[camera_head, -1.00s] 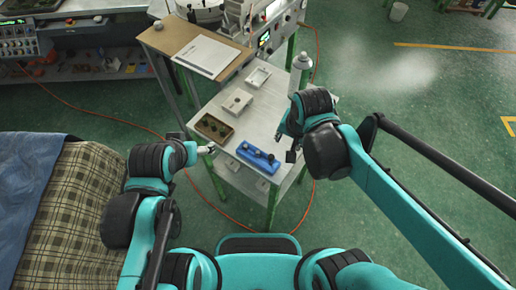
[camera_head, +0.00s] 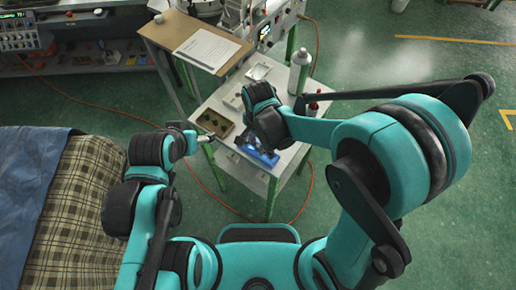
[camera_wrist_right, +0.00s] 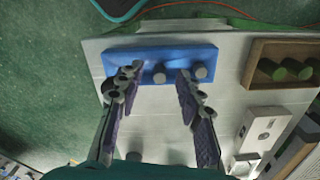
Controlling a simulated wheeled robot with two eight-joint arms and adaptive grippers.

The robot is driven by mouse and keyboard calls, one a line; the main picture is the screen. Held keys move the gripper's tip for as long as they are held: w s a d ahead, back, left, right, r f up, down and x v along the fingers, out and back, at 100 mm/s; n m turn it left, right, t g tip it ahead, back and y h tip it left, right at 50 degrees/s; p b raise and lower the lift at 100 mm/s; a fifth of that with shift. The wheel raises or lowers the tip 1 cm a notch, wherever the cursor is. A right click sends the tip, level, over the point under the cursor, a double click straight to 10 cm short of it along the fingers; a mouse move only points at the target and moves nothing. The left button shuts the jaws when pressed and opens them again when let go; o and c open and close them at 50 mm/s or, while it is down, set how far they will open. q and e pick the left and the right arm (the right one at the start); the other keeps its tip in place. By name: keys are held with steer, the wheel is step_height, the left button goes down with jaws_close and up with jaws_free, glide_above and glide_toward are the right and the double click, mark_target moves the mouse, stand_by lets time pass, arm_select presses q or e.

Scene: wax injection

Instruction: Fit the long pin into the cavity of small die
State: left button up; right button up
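A blue block (camera_wrist_right: 165,53) with several grey pins lies on the table; it also shows in the head view (camera_head: 262,157), partly covered by my right arm. One pin (camera_wrist_right: 158,73) shows between the fingers of my right gripper (camera_wrist_right: 157,76), and another pin (camera_wrist_right: 202,71) is by the right finger. I cannot tell which is the long pin. The fingers are spread and hold nothing. A pale die (camera_wrist_right: 265,124) with a small round mark lies to the right in the wrist view. My left gripper (camera_head: 208,138) is beside the table's left edge, too small to read.
A brown tray (camera_head: 207,112) with dark green pieces lies left of the blue block. A pale frame-like piece (camera_head: 258,71) lies farther back.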

steer(key=shift+f, duration=0.55)
jaws_close()
steer(key=shift+r, duration=0.2)
